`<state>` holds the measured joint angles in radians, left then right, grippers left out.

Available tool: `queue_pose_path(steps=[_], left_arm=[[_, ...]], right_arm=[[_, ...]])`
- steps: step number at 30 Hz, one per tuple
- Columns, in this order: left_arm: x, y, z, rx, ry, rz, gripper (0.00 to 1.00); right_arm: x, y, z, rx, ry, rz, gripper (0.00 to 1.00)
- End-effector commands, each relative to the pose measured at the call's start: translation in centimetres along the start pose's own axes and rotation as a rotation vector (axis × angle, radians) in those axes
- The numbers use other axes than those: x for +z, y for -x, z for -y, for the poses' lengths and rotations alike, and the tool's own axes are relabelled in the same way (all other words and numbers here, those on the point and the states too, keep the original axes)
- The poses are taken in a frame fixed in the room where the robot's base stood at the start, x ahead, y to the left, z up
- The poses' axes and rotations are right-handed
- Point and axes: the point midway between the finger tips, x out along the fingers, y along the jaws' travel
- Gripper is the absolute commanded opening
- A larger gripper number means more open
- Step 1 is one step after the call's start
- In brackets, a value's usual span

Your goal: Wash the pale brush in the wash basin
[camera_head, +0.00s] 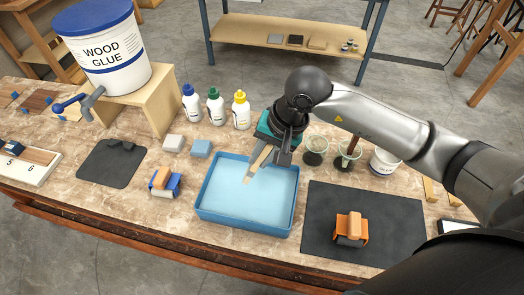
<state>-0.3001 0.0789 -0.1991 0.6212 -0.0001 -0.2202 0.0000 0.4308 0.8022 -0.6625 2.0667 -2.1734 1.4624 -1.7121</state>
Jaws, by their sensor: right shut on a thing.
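The wash basin (206,215) is a blue rectangular tray with pale blue water, at the middle of the bench. My right gripper (271,158) is above its back right part, pointing down. It is shut on the pale brush (255,166), a light wooden-coloured piece that slants down to the left over the basin. The brush's lower end (247,180) shows against the water; I cannot tell whether it touches the water. My left gripper is not in view.
Two glass jars (315,150) and a white tub (384,162) stand right of the basin. A dark mat (320,235) with an orange roller (350,229) lies at right. Glue bottles (214,106) stand behind. A glue bucket (105,60) is at back left.

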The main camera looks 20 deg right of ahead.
Motion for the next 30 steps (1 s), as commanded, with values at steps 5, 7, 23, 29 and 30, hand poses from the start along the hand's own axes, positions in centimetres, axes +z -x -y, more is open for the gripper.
queue_pose_path(steps=[5,7,23,29,30], left_arm=[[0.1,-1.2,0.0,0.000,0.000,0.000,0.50],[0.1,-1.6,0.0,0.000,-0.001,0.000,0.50],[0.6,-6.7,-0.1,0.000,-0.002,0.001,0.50],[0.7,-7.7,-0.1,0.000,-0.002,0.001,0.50],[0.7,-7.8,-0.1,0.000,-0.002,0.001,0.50]], right_arm=[[0.0,-1.9,-0.7,0.001,-0.001,0.002,0.00],[0.0,-2.6,-1.0,0.001,-0.001,0.001,0.00],[0.0,-7.5,-2.8,0.001,0.000,0.000,0.00],[0.0,-8.4,-3.1,0.001,0.000,0.000,0.00],[0.0,-8.5,-3.1,0.000,0.000,0.000,0.00]])
